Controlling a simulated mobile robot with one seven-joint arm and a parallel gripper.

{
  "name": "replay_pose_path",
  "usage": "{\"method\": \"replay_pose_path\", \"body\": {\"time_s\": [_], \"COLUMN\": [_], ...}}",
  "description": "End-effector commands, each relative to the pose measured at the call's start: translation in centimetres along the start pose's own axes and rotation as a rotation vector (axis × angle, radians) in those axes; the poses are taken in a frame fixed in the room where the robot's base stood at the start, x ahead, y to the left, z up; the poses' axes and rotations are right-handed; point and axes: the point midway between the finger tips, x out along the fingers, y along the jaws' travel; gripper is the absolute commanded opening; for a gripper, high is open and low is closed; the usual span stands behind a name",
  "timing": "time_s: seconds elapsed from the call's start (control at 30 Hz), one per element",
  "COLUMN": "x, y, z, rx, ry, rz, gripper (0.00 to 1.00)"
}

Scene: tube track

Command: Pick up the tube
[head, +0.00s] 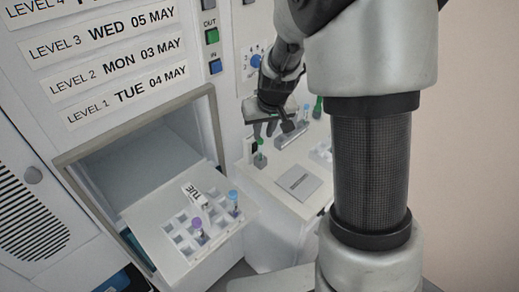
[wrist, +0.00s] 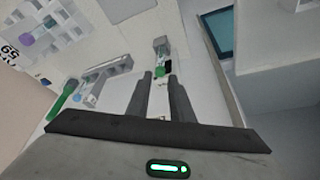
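A green-capped tube (head: 260,158) stands in a small grey holder on the white bench. In the wrist view the green cap (wrist: 163,67) shows just beyond my fingertips, roughly between them. My gripper (head: 264,132) is above this tube in the head view, apart from it. The two fingers (wrist: 159,78) are spread with nothing held between them. A purple-capped tube (head: 197,226) and a blue-capped tube (head: 233,198) stand in the white drawer rack at lower left. The task does not say which tube is meant.
The open drawer (head: 157,216) juts from the cabinet, left of the bench. A grey rack (head: 291,136), a blue-capped tube (head: 306,109) and a green tube (head: 318,106) are farther back on the bench. A flat grey plate (head: 298,182) lies in front.

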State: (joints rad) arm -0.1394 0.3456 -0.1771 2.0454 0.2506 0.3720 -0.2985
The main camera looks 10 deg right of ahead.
Motion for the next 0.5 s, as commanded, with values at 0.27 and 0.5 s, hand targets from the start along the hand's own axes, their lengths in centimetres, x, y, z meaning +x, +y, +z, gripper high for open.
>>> {"method": "replay_pose_path", "body": {"time_s": [0.27, 0.5], "x": [4.0, 4.9], "y": [0.0, -0.1], "z": [-0.2, -0.2], "rx": [0.001, 0.001], "ry": [-0.004, -0.001], "rz": [0.000, -0.001], "gripper": [0.20, 0.20]}}
